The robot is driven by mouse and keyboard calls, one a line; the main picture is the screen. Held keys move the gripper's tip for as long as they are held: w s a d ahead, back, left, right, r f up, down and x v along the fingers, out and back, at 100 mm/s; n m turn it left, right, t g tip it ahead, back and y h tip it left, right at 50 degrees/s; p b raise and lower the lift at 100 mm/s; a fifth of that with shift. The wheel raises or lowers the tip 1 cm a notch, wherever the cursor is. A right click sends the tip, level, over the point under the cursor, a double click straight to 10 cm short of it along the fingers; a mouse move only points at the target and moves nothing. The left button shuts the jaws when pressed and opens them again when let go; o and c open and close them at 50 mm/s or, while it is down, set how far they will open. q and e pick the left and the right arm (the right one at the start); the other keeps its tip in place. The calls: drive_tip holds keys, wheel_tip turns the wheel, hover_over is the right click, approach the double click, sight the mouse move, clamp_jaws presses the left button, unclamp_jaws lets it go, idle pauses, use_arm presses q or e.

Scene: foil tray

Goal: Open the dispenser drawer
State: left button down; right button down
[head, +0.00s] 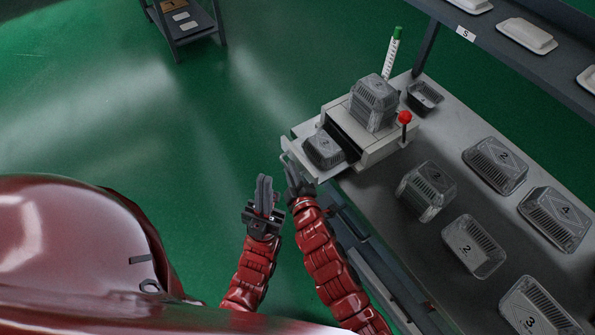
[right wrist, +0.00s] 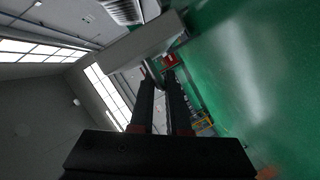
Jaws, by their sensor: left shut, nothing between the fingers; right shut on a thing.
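The dispenser (head: 375,150) is a light grey box at the near left end of the table. Its drawer (head: 328,172) is pulled out to the left, and a foil tray (head: 323,149) marked 2 sits in it. My right gripper (head: 291,166) is at the drawer's front and is shut on the handle. In the right wrist view the fingers (right wrist: 164,80) close around the handle (right wrist: 153,74) below the pale drawer front (right wrist: 140,42). My left gripper (head: 264,183) is shut and empty, just left of the right one and apart from the drawer.
A stack of foil trays (head: 374,102) stands on the dispenser, beside a red-knobbed lever (head: 405,118) and a green-and-white pole (head: 391,55). Several numbered trays (head: 472,247) lie on the table (head: 395,235). A shelf (head: 500,45) runs behind. Green floor is free at left.

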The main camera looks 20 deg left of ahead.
drive_tip(key=shift+s+f, duration=0.15)
drive_tip(key=shift+f, duration=0.2)
drive_tip(key=shift+s+a+r, duration=0.1)
drive_tip(key=c, duration=1.2)
unclamp_jaws()
drive_tip(key=shift+r, duration=0.15)
drive_tip(key=b+v, duration=0.1)
drive_tip(key=v, duration=1.6)
drive_tip(key=shift+r, duration=0.2)
